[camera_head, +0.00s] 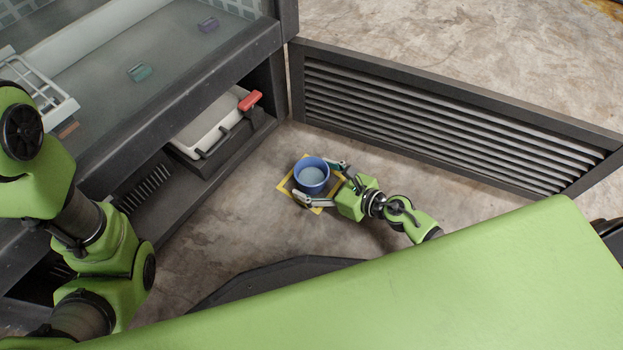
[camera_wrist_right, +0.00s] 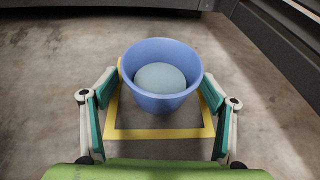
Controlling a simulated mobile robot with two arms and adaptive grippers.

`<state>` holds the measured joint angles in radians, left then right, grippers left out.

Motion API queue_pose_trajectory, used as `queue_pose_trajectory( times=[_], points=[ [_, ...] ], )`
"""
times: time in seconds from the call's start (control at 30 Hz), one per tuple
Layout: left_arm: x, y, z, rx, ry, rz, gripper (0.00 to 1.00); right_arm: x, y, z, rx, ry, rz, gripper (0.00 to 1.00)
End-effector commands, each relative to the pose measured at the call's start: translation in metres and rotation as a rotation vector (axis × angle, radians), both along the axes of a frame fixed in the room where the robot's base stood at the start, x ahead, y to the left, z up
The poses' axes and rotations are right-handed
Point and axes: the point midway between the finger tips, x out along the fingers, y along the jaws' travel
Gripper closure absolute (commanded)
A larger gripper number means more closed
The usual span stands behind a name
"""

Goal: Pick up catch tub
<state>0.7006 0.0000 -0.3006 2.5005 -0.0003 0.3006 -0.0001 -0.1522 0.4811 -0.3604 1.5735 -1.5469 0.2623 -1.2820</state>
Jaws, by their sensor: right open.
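The catch tub is a round blue tub (camera_head: 311,187) with a pale blue-grey bottom or content. It stands on the floor inside a yellow square outline (camera_head: 286,188). In the right wrist view the tub (camera_wrist_right: 158,101) sits between the fingers of my right gripper (camera_wrist_right: 160,103). My right gripper (camera_head: 321,184) is open, with one finger on each side of the tub. The fingertips are close to its wall; I cannot tell whether they touch it. My left arm shows at the left of the head view, but its gripper is not seen.
A dark freezer cabinet (camera_head: 190,75) stands at the left, with a white drawer tray (camera_head: 205,128) with a red handle (camera_head: 250,101) low in it. A slatted panel (camera_head: 440,120) stands open to the right. Bare concrete floor surrounds the tub.

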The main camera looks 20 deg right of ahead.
Motion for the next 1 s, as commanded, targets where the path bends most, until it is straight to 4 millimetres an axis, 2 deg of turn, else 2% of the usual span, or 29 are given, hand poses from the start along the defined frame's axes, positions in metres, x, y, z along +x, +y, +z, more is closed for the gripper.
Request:
queue_pose_trajectory(
  times=[0.13, 0.37, 0.5, 0.53, 1.0],
  points=[
    [-0.0001, -0.0001, -0.0045, 0.0, 0.0, 0.0, 1.0, 0.0108, 0.0065, -0.0057, 0.0, 0.0, -0.001, 0.22],
    [0.0, -0.0002, -0.0039, 0.0, 0.0, 0.0, 1.0, 0.0112, 0.0071, -0.0056, 0.0, 0.001, 0.0, 0.22],
    [0.0001, -0.0002, -0.0039, 0.0, 0.0, 0.0, 1.0, 0.0111, 0.007, -0.0055, 0.0, 0.001, 0.0, 0.55],
    [0.0001, -0.0002, -0.0039, 0.0, 0.0, 0.0, 1.0, 0.0111, 0.0069, -0.0056, 0.0, 0.001, -0.001, 0.57],
    [0.0004, -0.0001, 0.0018, 0.0, 0.001, 0.0, 1.0, 0.0111, 0.0067, -0.0002, -0.001, 0.001, -0.001, 0.57]
  ],
)
